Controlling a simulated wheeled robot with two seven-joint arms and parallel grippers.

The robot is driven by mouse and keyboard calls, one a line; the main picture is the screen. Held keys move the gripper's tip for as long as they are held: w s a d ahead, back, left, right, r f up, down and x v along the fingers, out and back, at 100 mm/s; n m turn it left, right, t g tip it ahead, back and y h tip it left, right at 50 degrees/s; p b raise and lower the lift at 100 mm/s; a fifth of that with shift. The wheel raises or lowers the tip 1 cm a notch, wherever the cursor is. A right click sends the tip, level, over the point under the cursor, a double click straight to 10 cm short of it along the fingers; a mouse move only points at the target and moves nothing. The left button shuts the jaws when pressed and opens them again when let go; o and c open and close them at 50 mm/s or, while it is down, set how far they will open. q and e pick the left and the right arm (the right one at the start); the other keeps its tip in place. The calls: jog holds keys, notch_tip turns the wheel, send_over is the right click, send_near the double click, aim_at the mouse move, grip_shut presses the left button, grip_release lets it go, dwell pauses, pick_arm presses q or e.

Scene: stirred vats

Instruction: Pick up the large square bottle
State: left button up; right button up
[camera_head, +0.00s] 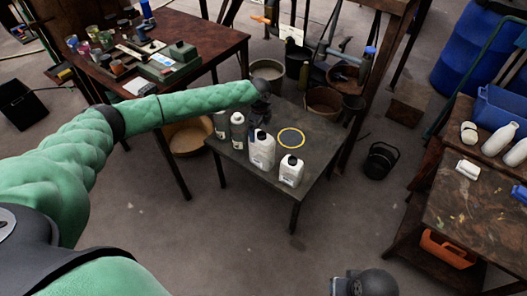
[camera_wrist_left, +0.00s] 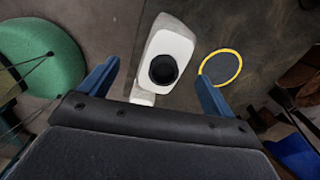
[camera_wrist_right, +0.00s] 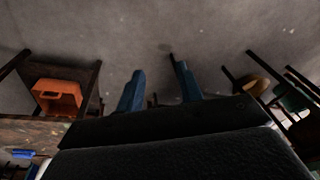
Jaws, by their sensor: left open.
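The large square bottle (camera_head: 262,152), white with a black cap, stands upright on the dark low table. A smaller white square bottle (camera_head: 291,171) stands beside it, to the right and nearer. My left gripper (camera_head: 260,112) is above the large bottle, pointing down, open and empty. In the left wrist view, a white bottle (camera_wrist_left: 182,48) with a black cap shows between and beyond the open fingers (camera_wrist_left: 160,88). A small white patch below it is unclear. My right gripper's fingers (camera_wrist_right: 160,90) are apart with nothing between them, over bare floor.
A yellow-rimmed dark disc (camera_head: 291,138) lies by the bottles. Two narrower containers (camera_head: 238,132) stand to their left. Pots and a basket (camera_head: 323,101) crowd the table's back. A workbench (camera_head: 470,205) with white bottles is at right. The floor in front is clear.

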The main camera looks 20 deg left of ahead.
aim_at(262, 137)
pick_arm(q)
jog(key=shift+m, duration=0.6)
jog(key=shift+d+f+m, duration=0.1)
jog(key=shift+f+m, duration=0.1)
jog(key=shift+m, duration=0.1)
notch_tip(262, 137, down, 2)
jog(key=shift+w+f+p, duration=0.1)
jog(key=shift+p, duration=0.2)
jog(key=shift+f, duration=0.25)
jog(key=shift+d+f+p, duration=0.2)
jog(key=shift+f+p, duration=0.2)
jog(key=shift+f, duration=0.1)
notch_tip(262, 137, down, 3)
jog(key=shift+w+d+r+p, duration=0.1)
jog(key=shift+r+p, duration=0.05)
jog(key=shift+p, duration=0.2)
jog(key=shift+f, duration=0.55)
pick_arm(e)
jog(key=f, duration=0.2)
jog(key=w+f, duration=0.1)
jog(key=shift+d+f, duration=0.15)
jog(key=shift+d, duration=0.25)
pick_arm(q)
jog(key=shift+c, duration=0.2)
